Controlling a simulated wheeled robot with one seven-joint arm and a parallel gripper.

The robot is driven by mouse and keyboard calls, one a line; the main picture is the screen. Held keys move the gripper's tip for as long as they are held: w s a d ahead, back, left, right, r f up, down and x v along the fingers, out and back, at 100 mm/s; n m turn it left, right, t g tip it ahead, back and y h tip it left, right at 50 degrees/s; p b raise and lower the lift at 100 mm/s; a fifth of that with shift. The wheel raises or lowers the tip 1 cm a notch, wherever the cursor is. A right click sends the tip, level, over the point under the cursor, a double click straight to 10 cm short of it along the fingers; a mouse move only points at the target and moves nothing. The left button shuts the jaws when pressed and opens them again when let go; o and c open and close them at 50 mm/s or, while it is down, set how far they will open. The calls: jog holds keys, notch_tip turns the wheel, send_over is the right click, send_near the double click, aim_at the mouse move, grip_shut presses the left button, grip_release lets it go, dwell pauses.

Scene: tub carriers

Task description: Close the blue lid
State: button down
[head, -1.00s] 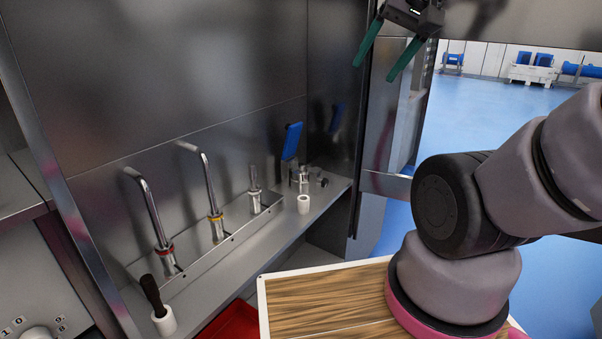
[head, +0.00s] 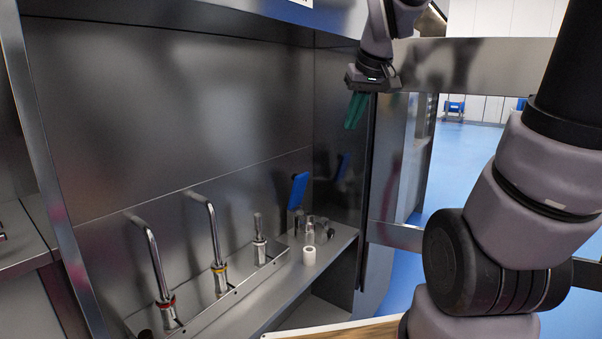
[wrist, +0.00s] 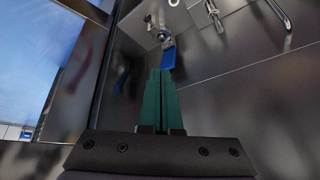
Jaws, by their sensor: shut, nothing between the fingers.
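The blue lid (head: 298,191) stands raised, tilted up near the back right end of the steel shelf. It belongs to a small metal fitting (head: 309,230) there. It also shows in the wrist view (wrist: 168,58), just beyond my fingertips. My gripper (head: 353,112) has green fingers pressed together and empty. In the head view it is above and to the right of the lid, pointing down, clearly apart from it. In the wrist view my gripper (wrist: 160,72) seems to line up with the lid, with the lid's lower part partly behind the fingertips.
Curved metal taps (head: 148,256) and a short upright tube (head: 258,228) stand on the shelf (head: 285,282) left of the lid. A white cylinder (head: 309,256) is in front of it. Steel walls enclose the back and right; a steel post (head: 370,190) stands right.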

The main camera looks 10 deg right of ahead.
jog(key=w+a+f+n+g+y, duration=0.15)
jog(key=w+f+n, duration=0.45)
jog(key=w, duration=0.7)
jog(key=n+y, duration=0.3)
send_near(301, 175)
jog(key=shift+t+h, duration=0.25)
jog(key=x, duration=0.3)
jog(key=w+x, duration=0.1)
jog(key=x, duration=0.1)
jog(key=a+r+x, duration=0.1)
jog(key=x, duration=0.2)
jog(key=shift+w+a+f, duration=0.1)
jog(key=shift+w+f, duration=0.1)
jog(key=shift+w, duration=0.2)
